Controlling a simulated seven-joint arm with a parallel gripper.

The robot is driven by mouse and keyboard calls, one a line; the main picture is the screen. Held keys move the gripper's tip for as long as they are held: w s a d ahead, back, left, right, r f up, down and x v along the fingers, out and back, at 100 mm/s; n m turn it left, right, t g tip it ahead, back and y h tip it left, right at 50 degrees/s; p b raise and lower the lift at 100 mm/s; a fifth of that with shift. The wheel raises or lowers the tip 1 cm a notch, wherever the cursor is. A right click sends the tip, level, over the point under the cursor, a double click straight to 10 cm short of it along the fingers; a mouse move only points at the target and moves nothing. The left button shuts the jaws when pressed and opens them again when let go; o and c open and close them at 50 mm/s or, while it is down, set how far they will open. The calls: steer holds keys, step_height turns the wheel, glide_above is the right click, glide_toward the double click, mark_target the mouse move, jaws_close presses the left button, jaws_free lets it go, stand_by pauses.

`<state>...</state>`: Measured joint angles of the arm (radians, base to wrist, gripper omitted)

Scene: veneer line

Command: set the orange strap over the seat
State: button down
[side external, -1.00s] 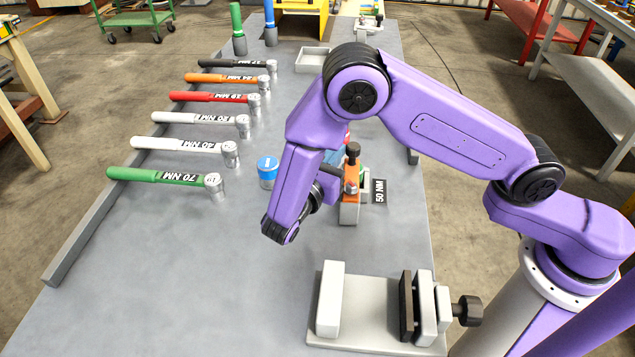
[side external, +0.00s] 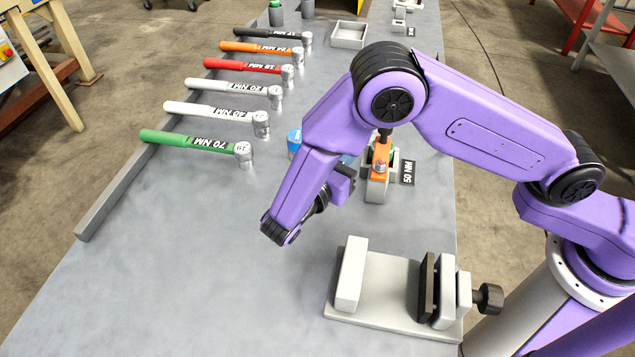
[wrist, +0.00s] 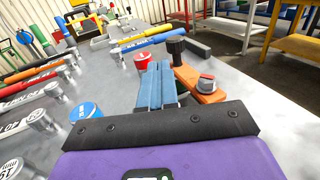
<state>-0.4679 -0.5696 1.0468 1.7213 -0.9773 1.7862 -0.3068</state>
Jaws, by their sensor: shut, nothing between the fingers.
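The orange strap (side external: 382,153) lies on top of a pale grey block (side external: 376,190) beside the 50 NM label. A dark upright knob stands at its far end and a silver bolt head at its near end. In the wrist view the strap (wrist: 202,86) is just right of my fingers, with a grey and red cap on it. My gripper (wrist: 154,72) has blue fingers, shut together and empty. In the side view the fingers (side external: 346,159) are mostly hidden behind my purple wrist. The seat under the strap is largely covered; I cannot tell how closely the strap rests on it.
A blue-lidded pot (wrist: 86,111) stands left of the fingers and a red one (wrist: 142,60) beyond them. Several torque wrenches (side external: 205,142) lie along the left. A vise (side external: 390,295) stands at the front right. The bench (side external: 190,270) is clear at front left.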

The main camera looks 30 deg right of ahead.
steer(key=v, duration=1)
steer(key=shift+a, duration=0.4)
steer(key=s+d+r+m+g+y, duration=0.2)
steer(key=d+r+g+y, duration=0.15)
steer(key=d, duration=0.35)
steer(key=s+d+r+m+g+y, duration=0.2)
steer(key=d+y, duration=0.2)
steer(key=d, duration=0.3)
steer(key=s+d+r+m+g+y, duration=0.1)
steer(key=s+d+m+y, duration=0.5)
steer(key=s+d+y, duration=0.3)
steer(key=s+d, duration=0.3)
steer(key=s, duration=0.3)
steer(key=shift+r+g, duration=0.25)
steer(key=shift+g, duration=0.1)
